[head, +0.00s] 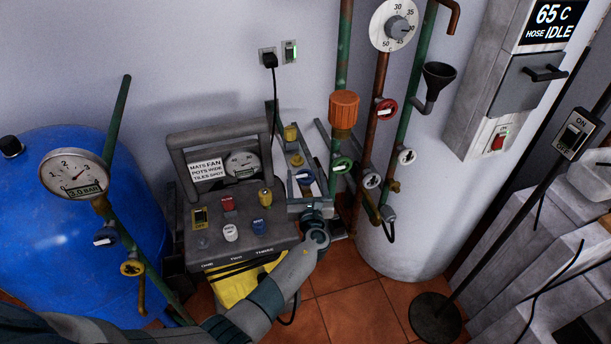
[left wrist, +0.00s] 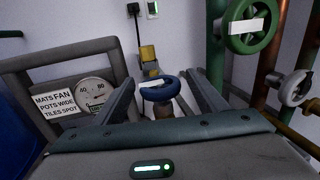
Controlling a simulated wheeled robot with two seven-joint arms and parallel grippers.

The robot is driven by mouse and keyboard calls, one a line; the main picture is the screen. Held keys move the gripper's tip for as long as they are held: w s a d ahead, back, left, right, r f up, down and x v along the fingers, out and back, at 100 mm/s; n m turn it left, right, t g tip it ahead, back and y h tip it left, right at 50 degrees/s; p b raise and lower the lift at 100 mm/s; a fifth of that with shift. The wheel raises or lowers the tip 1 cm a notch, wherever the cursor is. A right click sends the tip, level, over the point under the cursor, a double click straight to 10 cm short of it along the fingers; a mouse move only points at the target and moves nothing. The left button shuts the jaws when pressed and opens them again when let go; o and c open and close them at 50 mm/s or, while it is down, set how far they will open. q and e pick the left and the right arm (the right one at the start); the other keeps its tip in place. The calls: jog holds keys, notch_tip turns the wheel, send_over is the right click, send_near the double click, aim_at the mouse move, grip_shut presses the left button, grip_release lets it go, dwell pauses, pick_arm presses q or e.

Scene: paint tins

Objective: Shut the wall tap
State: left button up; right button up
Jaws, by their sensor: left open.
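A tap with a blue handwheel (head: 305,177) and a white label across it stands low by the wall, beside the grey machine. The blue handwheel also shows in the left wrist view (left wrist: 160,88), between my two fingers. My left gripper (head: 306,190) is open, with its fingers on either side of this wheel. I cannot tell whether they touch it. A yellow fitting (left wrist: 148,54) shows on the wall side, above the wheel. The pipe below the wheel is mostly hidden by my gripper. My right gripper is not in view.
A grey machine (head: 240,240) with knobs and a handle stands left of my gripper. A green handwheel (head: 341,165) on a pipe is close on the right, with a red handwheel (head: 386,106) beyond. A blue tank (head: 60,250) fills the left. Tiled floor (head: 350,310) shows below.

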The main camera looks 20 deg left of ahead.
pick_arm(q)
jog(key=shift+w+a, duration=0.15)
jog(key=shift+w, duration=0.15)
jog(key=c, duration=1)
jog(key=shift+c, duration=0.2)
